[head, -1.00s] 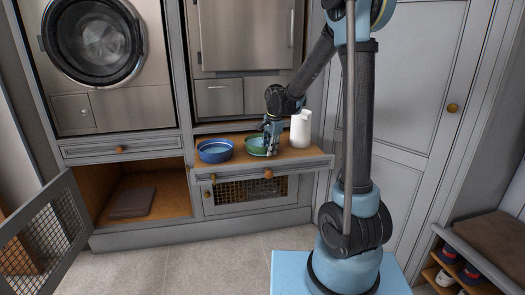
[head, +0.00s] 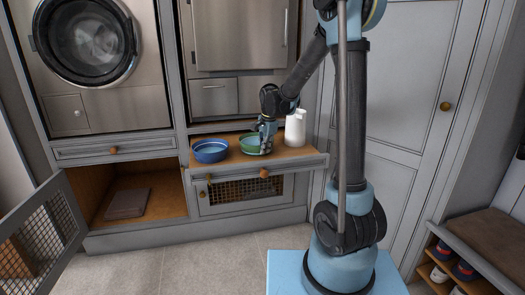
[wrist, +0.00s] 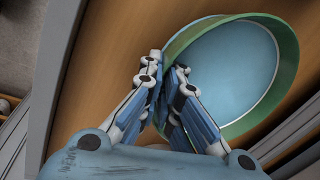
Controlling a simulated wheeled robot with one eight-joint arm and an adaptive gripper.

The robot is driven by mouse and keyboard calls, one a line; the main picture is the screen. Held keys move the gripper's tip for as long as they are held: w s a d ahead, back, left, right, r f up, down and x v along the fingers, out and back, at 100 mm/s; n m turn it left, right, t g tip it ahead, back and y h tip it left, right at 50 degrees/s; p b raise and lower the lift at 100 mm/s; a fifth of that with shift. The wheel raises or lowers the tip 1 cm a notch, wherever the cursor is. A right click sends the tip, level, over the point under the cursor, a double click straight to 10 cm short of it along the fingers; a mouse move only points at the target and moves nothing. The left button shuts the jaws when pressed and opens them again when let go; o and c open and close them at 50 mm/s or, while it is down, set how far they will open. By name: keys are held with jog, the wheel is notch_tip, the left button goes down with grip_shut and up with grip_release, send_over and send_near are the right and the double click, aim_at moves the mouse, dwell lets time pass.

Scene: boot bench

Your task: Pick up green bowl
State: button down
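The green bowl (head: 250,149) sits on the wooden pull-out shelf, between a blue bowl and a white jug. It has a green outside and a light blue inside, and its rim also shows in the wrist view (wrist: 262,17). My gripper (head: 264,150) is at the bowl's right side, pointing down. In the wrist view my gripper (wrist: 168,68) has its two fingers close together with the bowl's wall between them, one finger inside and one outside. The lower part of the gripped wall is hidden by the fingers.
The blue bowl (head: 210,158) stands left of the green bowl. The white jug (head: 296,128) stands close on the right. The wooden shelf (head: 231,149) has a raised front with a knob. An open mesh door (head: 40,235) is at the lower left.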

jog(key=v, duration=0.3)
jog(key=w+v, duration=0.1)
jog(key=v, duration=0.2)
jog(key=a+v, duration=0.1)
jog(key=v, duration=0.2)
jog(key=shift+w+r, duration=0.25)
jog(key=shift+r, duration=0.2)
